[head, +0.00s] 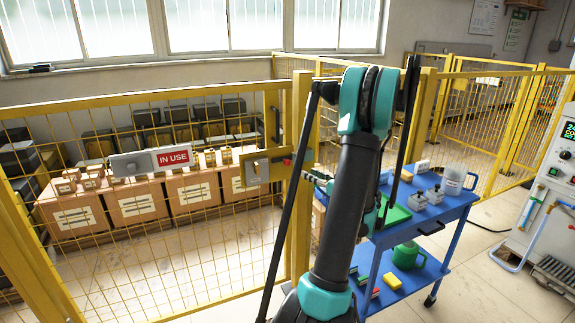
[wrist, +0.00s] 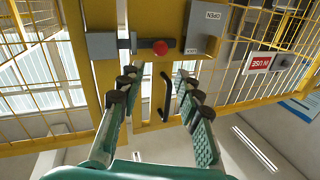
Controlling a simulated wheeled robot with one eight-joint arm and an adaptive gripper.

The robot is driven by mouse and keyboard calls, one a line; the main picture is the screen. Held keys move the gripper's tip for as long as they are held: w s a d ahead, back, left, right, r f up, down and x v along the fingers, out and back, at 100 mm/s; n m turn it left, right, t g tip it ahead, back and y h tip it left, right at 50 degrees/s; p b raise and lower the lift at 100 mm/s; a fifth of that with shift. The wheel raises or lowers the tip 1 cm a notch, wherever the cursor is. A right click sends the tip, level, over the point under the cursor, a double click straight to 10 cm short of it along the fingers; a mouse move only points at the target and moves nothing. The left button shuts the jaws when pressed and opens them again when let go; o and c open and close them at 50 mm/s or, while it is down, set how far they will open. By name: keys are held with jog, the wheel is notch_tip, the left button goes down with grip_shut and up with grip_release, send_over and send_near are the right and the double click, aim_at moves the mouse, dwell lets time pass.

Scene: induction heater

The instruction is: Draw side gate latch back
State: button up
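The side gate latch shows in the wrist view as a grey labelled plate (wrist: 203,32), a red knob (wrist: 160,47) and a dark bolt reaching towards a grey block (wrist: 101,45) on the yellow post. One plate label reads OPEN, upside down. In the head view the latch plate (head: 257,168) is on the gate's edge, with the red knob (head: 287,162) at its right. My gripper (wrist: 155,73) is open and empty, its fingers pointing at the latch. The knob appears between and beyond the fingertips; contact is not visible. My arm mostly hides the gripper in the head view.
A black gate handle (wrist: 167,97) lies near the fingers in the wrist view. An IN USE sign (head: 151,161) hangs on the mesh gate (head: 120,255). A blue cart (head: 442,215) with items stands right of my arm. Boxes (head: 135,203) stand behind the gate.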

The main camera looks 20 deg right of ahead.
aim_at(289, 164)
jog(key=x, duration=1.3)
jog(key=shift+w+a, duration=0.15)
jog(key=shift+w, duration=0.15)
jog(key=shift+c, duration=0.2)
grip_shut()
